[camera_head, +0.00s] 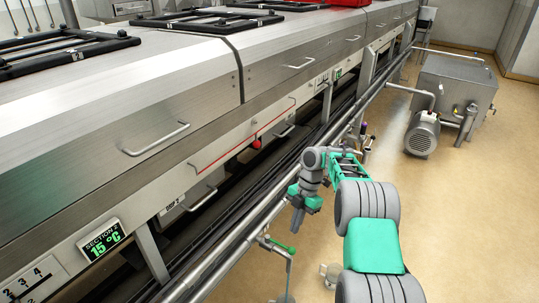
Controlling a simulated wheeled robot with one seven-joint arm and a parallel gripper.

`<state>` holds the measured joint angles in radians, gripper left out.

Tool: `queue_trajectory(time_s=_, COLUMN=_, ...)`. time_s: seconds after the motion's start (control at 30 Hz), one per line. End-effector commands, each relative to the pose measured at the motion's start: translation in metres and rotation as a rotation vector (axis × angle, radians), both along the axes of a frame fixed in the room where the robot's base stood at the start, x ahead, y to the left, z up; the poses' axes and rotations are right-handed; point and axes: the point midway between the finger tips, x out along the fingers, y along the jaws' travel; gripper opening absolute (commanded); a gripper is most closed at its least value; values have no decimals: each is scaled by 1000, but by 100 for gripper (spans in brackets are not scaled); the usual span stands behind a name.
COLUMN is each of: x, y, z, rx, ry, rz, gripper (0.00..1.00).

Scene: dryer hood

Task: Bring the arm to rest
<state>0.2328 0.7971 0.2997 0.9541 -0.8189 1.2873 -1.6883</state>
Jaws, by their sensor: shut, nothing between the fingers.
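My arm (368,215) rises from the bottom right of the head view, grey with green parts, bent over at its far end. My gripper (297,222) hangs at the end of the arm, pointing down, in front of the steel rail. It is shut and holds nothing. The fingers are small and partly blend with the dark background. The arm appears apart from the dryer hood (180,90).
The long steel dryer with handles fills the left. A pipe rail (232,250) runs along its front, with a green-handled valve (281,246) below my gripper. A motor (422,135) and steel tank (455,85) stand at the right.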

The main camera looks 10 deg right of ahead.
Motion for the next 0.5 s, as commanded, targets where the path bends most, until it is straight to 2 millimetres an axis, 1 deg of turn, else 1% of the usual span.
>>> queue_trajectory(time_s=0.03, x=1, y=4, z=29, rx=-18, ry=-9, rz=-59, gripper=0)
queue_trajectory(time_s=0.07, x=-1, y=8, z=46, rx=-33, ry=-8, rz=-115, gripper=0)
queue_trajectory(time_s=0.1, x=-5, y=13, z=71, rx=-55, ry=-5, rz=-209, gripper=0)
queue_trajectory(time_s=0.13, x=-10, y=18, z=92, rx=-72, ry=-2, rz=-293, gripper=0)
queue_trajectory(time_s=0.17, x=-16, y=22, z=113, rx=-91, ry=0, rz=-384, gripper=0)
queue_trajectory(time_s=0.2, x=-27, y=29, z=140, rx=-115, ry=5, rz=-512, gripper=0)
queue_trajectory(time_s=0.27, x=-45, y=36, z=176, rx=-145, ry=8, rz=-709, gripper=0)
queue_trajectory(time_s=0.3, x=-59, y=40, z=198, rx=-161, ry=10, rz=-839, gripper=0)
queue_trajectory(time_s=0.37, x=-82, y=44, z=228, rx=-179, ry=10, rz=-1035, gripper=0)
queue_trajectory(time_s=0.4, x=-99, y=46, z=244, rx=-185, ry=11, rz=-1164, gripper=0)
queue_trajectory(time_s=0.47, x=-126, y=46, z=266, rx=-188, ry=10, rz=-1358, gripper=0)
queue_trajectory(time_s=0.5, x=-145, y=46, z=278, rx=-185, ry=11, rz=-1487, gripper=0)
